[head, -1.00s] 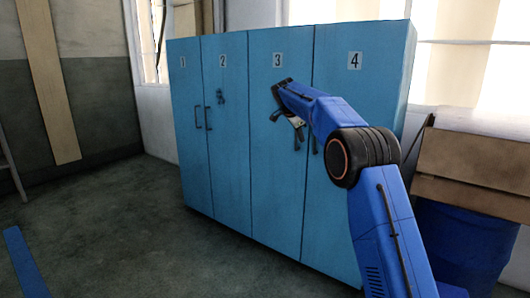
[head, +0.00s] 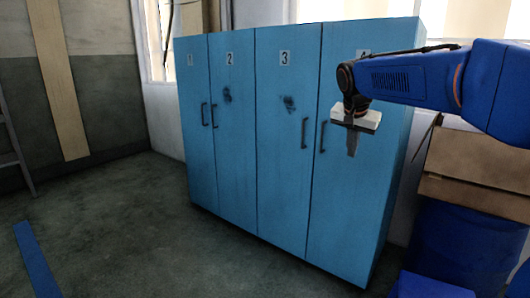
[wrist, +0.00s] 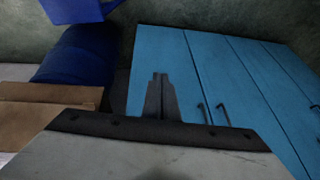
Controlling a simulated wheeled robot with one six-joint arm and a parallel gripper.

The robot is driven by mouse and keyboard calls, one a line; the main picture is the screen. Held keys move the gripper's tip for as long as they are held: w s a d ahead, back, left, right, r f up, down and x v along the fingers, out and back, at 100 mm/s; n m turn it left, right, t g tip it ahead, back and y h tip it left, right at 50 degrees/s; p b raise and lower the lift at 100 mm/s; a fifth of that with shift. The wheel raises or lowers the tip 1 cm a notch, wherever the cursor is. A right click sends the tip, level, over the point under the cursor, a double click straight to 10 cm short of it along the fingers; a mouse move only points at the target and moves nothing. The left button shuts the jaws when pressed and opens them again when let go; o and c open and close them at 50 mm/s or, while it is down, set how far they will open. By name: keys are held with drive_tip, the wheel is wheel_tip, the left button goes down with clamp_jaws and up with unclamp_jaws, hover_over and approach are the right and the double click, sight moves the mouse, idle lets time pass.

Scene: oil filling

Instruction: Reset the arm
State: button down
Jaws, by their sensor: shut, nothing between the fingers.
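My gripper (head: 352,146) hangs pointing down in front of door 4 of the blue locker cabinet (head: 230,160). Its fingers are together and hold nothing. My blue arm reaches in from the right edge of the head view. In the wrist view my gripper (wrist: 158,78) shows as a narrow dark shape with its fingers together, and the cabinet (wrist: 190,60) lies beyond it and to the right. The cabinet's doors, numbered 1 to 4, all look closed. The arm covers part of the number 4.
Cardboard boxes (head: 470,180) sit on a blue barrel (head: 460,245) right of the cabinet. They also show at the left in the wrist view, the box (wrist: 45,105) below the barrel (wrist: 75,55). The floor (head: 110,220) left of the cabinet is open.

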drive_tip(key=s+f+n, duration=0.2)
drive_tip(key=s+f, duration=0.4)
drive_tip(key=s, duration=0.7)
drive_tip(key=s+d+f+n+y, duration=0.1)
drive_tip(key=s+f+n, duration=0.2)
drive_tip(key=s+f, duration=0.4)
drive_tip(key=s+f+n+y, duration=0.1)
drive_tip(key=s+f, duration=0.6)
drive_tip(key=s, duration=1.2)
drive_tip(key=shift+d+f+n, duration=0.25)
drive_tip(key=shift+d+n, duration=0.1)
drive_tip(key=shift+n, duration=0.45)
